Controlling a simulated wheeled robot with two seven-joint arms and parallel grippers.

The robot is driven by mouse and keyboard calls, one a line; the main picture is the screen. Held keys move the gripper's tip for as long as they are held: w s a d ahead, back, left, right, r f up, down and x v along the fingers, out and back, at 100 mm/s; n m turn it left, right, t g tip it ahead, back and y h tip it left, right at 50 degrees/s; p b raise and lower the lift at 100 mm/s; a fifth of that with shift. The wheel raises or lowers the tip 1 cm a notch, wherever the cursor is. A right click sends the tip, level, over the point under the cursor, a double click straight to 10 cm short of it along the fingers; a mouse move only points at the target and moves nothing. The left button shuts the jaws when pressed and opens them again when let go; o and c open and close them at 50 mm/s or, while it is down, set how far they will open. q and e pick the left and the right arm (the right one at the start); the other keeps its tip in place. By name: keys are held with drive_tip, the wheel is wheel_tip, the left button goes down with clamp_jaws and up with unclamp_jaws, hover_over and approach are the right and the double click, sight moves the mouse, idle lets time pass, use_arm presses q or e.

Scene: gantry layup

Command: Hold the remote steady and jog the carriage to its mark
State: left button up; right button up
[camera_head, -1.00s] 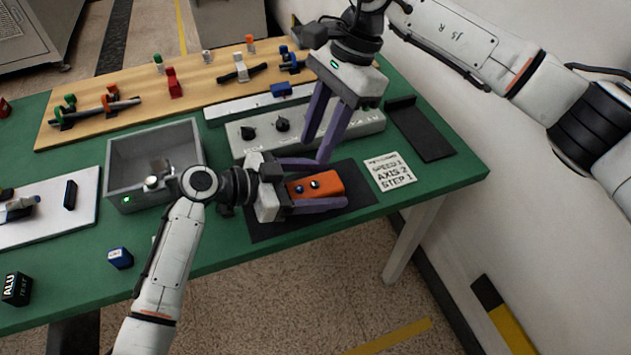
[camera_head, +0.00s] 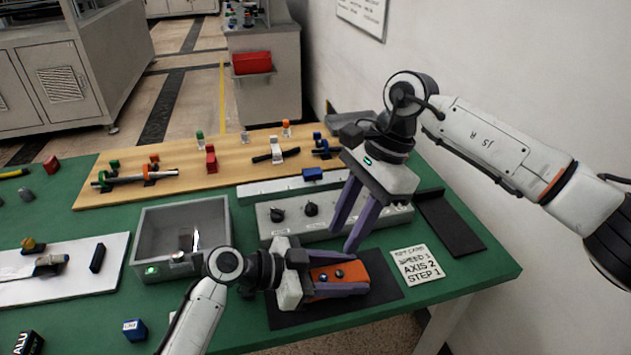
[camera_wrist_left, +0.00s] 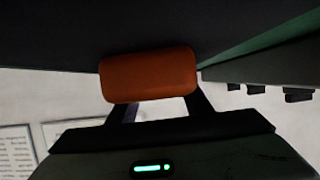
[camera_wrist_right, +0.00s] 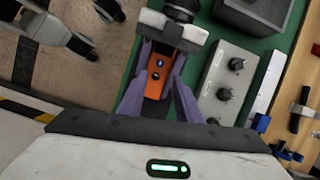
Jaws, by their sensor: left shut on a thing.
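The orange remote (camera_head: 338,276), with two small round buttons on top, is over a black mat (camera_head: 385,283) near the table's front edge. My left gripper (camera_head: 357,272) is shut on it, one finger along each side; the remote also shows in the left wrist view (camera_wrist_left: 148,75). My right gripper (camera_head: 344,238) is open and empty above and behind the remote, pointing down. In the right wrist view its fingers stand apart, with the remote (camera_wrist_right: 155,75) showing between them. A blue block (camera_head: 312,174), possibly the carriage, sits on a pale rail (camera_head: 265,189). I cannot make out its mark.
A grey panel with knobs (camera_head: 271,235) stands behind the remote. A card (camera_head: 420,265) reads "SPEED 1, AXIS 2, STEP 1". A grey open box (camera_head: 150,225) is to the left. A wooden board (camera_head: 232,175) with several fittings lies behind. A black plate (camera_head: 455,225) lies right.

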clamp_jaws()
idle(1.7)
